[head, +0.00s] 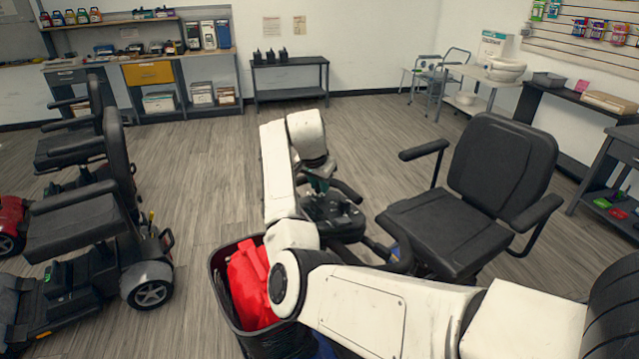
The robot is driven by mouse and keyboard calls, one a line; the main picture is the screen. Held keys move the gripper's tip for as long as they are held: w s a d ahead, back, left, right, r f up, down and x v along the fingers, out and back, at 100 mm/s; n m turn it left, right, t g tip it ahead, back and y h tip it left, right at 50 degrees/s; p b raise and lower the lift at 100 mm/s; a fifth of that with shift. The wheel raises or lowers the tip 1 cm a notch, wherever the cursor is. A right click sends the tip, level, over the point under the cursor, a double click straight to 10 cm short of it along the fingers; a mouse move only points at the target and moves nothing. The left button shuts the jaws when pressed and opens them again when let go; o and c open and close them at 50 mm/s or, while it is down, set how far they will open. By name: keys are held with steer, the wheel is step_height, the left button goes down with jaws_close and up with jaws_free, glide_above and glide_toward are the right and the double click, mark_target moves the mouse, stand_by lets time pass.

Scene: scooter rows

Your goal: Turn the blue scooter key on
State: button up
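A scooter with a black seat (440,222) stands right of centre, with small patches of blue body (396,252) showing beside the seat. Its dark control console (338,215) with handlebars is at the picture's centre, with a small red spot on its right side. My white arm reaches from the lower right and bends down over the console. My gripper (319,182) is small and dark, at or just above the console. I cannot tell if it touches anything or how its fingers stand. The key is not discernible; the gripper and arm may hide it.
A dark basket (222,292) holding a red item (249,280) sits at the scooter's front, below my arm. Other scooters (75,235) stand at the left. Open wood floor (205,170) lies between. Tables and shelves (290,78) line the walls.

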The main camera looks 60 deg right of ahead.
jaws_close()
steer(key=m+g, duration=0.1)
steer(key=m, duration=0.2)
steer(key=shift+w+d+g, duration=0.1)
steer(key=shift+w+g, duration=0.05)
steer(key=shift+g, duration=0.15)
steer(key=m+g+y+b, duration=0.1)
steer(key=m, duration=0.1)
steer(key=shift+m, duration=0.3)
steer(key=m+b, duration=0.1)
steer(key=m+g+b, duration=0.1)
steer(key=b, duration=0.1)
steer(key=shift+w+d+f+m+y, duration=0.15)
steer(key=shift+m+y, duration=0.15)
steer(key=shift+y, duration=0.1)
steer(key=m+g+y+b, duration=0.1)
steer(key=m+b, duration=0.1)
steer(key=b, duration=0.1)
steer(key=shift+m, duration=0.4)
steer(key=shift+r+m+y+b, duration=0.2)
steer(key=shift+m+y+b, duration=0.1)
steer(key=shift+b, duration=0.25)
